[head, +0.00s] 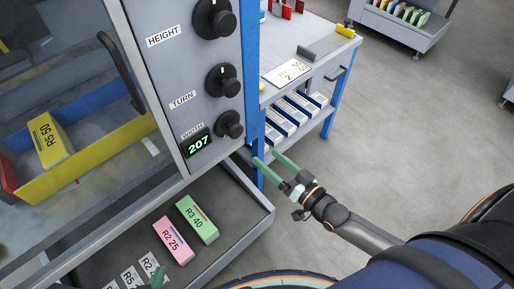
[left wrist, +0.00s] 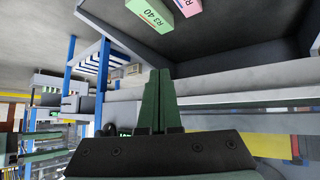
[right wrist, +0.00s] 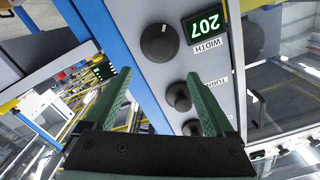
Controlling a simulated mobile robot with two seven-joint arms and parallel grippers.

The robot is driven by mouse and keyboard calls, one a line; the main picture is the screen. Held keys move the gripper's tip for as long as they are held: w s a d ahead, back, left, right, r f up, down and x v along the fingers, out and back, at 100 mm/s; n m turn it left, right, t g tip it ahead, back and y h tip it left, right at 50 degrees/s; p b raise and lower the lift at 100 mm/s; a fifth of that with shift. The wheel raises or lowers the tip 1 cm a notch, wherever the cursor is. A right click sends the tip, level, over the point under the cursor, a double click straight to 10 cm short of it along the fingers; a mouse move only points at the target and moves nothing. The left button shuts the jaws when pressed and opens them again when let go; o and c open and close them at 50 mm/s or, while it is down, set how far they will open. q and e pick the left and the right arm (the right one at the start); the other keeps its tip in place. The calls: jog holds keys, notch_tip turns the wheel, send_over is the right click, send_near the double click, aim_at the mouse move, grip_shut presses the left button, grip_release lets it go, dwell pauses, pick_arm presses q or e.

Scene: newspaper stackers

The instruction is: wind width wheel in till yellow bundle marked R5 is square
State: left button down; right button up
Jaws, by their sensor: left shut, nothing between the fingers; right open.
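The width wheel (head: 230,125) is a dark knob beside the lit display (head: 198,144), which reads 207. The wheel also shows in the right wrist view (right wrist: 160,43). The yellow bundle marked R5 50 (head: 50,140) lies tilted behind the glass, by the yellow guide (head: 95,160). My right gripper (head: 277,165) is open and empty, right of the panel and below the wheel, apart from it. My left gripper (left wrist: 159,75) is shut and empty; in the head view only its tip (head: 158,277) shows at the bottom edge.
The turn knob (head: 223,80) and height knob (head: 214,18) sit above the width wheel. An open tray (head: 240,225) below holds a green bundle (head: 197,219), a pink bundle (head: 173,240) and white ones.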

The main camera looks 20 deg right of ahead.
aim_at(238, 134)
jog(key=w+a+n, duration=0.1)
jog(key=w+n, duration=0.1)
jog(key=w, duration=0.1)
jog(key=w+a+n+b, duration=0.1)
jog(key=w, duration=0.3)
jog(key=w+a+n+b, duration=0.1)
jog(key=w+a+n, duration=0.1)
jog(key=w, duration=0.2)
jog(key=shift+a+f+n, duration=0.1)
jog(key=shift+f+n, duration=0.15)
jog(key=shift+n, duration=0.05)
pick_arm(q)
jog(key=shift+w+d+f+h, duration=0.2)
jog(key=shift+d+f, duration=0.1)
jog(key=shift+d, duration=0.2)
jog(key=shift+w+d+f+h, duration=0.1)
jog(key=shift+w+d+f, duration=0.15)
jog(key=shift+d, duration=0.2)
pick_arm(e)
jog(key=shift+c, duration=0.4)
